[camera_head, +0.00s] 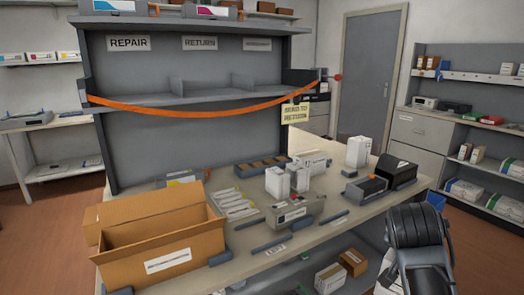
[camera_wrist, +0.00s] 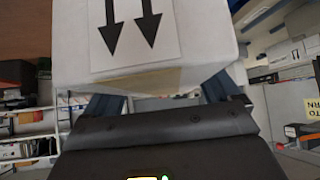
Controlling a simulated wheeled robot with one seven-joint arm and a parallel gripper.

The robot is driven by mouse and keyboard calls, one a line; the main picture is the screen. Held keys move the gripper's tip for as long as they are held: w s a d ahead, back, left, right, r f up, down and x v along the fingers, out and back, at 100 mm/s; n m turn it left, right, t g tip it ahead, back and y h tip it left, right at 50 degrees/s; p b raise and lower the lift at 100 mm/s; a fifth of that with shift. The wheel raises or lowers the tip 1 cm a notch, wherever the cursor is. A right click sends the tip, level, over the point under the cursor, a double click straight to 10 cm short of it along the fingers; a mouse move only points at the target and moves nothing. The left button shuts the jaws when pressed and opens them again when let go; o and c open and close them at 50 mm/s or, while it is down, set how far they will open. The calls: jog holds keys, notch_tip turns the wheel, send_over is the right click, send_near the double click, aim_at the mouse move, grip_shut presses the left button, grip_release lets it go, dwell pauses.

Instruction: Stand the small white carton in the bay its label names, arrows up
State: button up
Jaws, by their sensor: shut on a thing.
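In the wrist view, my gripper (camera_wrist: 162,95) is shut on a white carton (camera_wrist: 75,45), one finger on each side. Two black arrows on its visible face point toward the picture's bottom, toward my gripper. The carton's far end is cut off, and no name label shows. In the head view, my dark arm (camera_head: 418,240) is at the lower right; my gripper cannot be made out there. The shelf has a REPAIR bay (camera_head: 128,72), a RETURN bay (camera_head: 205,70) and a third bay (camera_head: 258,68) whose label (camera_head: 257,44) I cannot read.
An orange strap (camera_head: 200,108) sags across the bay fronts, with a yellow tag (camera_head: 295,113) at its right. The bench (camera_head: 330,228) holds an open brown box (camera_head: 165,250), white cartons (camera_head: 278,182), a grey unit (camera_head: 295,210) and black units (camera_head: 365,188). The bays look empty.

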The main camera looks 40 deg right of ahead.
jog(key=w+a+f+n+t+y, duration=0.3)
jog(key=w+a+f+n, duration=0.4)
jog(key=a, duration=0.5)
jog(key=w+a+f+n+t+y, duration=0.3)
jog(key=w+a+n, duration=0.1)
jog(key=w+a, duration=0.65)
jog(key=w+a+f+n+t+y, duration=0.25)
jog(key=w+a+f+n, duration=0.45)
jog(key=a, duration=0.5)
jog(key=s+a+f, duration=0.1)
jog(key=s+f, duration=0.2)
jog(key=f, duration=0.2)
jog(key=shift+s+a+m, duration=0.2)
jog(key=shift+s+m, duration=0.05)
jog(key=shift+m, duration=0.15)
jog(key=shift+d+f+y, duration=0.1)
jog(key=shift+y, duration=0.15)
